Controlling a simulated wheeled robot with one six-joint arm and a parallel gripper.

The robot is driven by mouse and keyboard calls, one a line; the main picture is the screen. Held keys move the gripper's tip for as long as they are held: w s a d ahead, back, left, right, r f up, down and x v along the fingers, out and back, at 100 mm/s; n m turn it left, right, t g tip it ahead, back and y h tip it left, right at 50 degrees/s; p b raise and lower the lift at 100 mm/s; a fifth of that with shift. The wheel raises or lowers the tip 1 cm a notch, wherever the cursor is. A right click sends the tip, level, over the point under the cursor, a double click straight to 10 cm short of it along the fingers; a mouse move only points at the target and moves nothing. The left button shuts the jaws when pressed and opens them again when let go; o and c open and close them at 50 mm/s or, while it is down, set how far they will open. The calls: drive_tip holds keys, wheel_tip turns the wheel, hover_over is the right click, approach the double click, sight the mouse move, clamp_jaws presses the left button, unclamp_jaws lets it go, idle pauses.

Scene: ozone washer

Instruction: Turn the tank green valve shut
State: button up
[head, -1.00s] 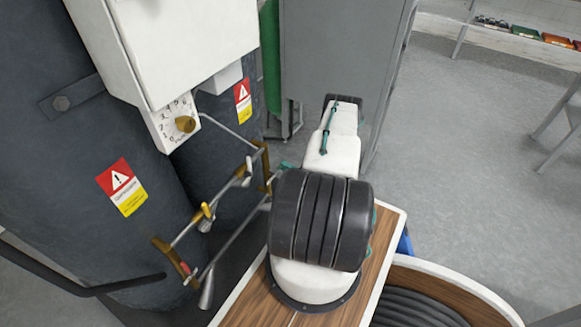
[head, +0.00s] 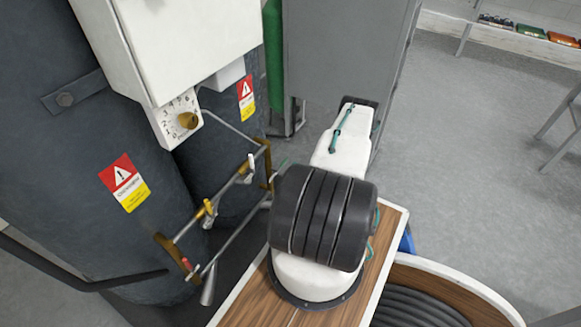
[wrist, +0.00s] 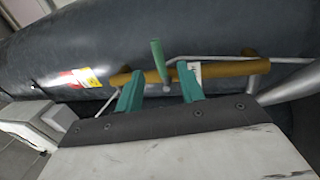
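The green valve lever (wrist: 158,60) stands nearly upright on a brass pipe (wrist: 226,69) in front of the dark tank (wrist: 215,30) in the wrist view. My gripper (wrist: 160,90) is open, with its two teal fingers spread on either side of the lever's lower end. I see no clear contact between fingers and lever. In the head view, my arm hides the gripper and I cannot make out the green lever. The brass and grey pipework (head: 207,212) shows left of the arm there.
A white control box (head: 175,45) with a brass knob (head: 188,120) hangs above the pipework. Warning labels (head: 124,182) mark the tanks. A grey cabinet (head: 345,60) stands behind my arm. Open floor (head: 470,150) lies to the right.

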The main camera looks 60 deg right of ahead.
drive_tip(key=shift+s+f, duration=0.2)
drive_tip(key=shift+s, duration=0.65)
drive_tip(key=shift+s+f, duration=0.15)
drive_tip(key=shift+s, duration=0.65)
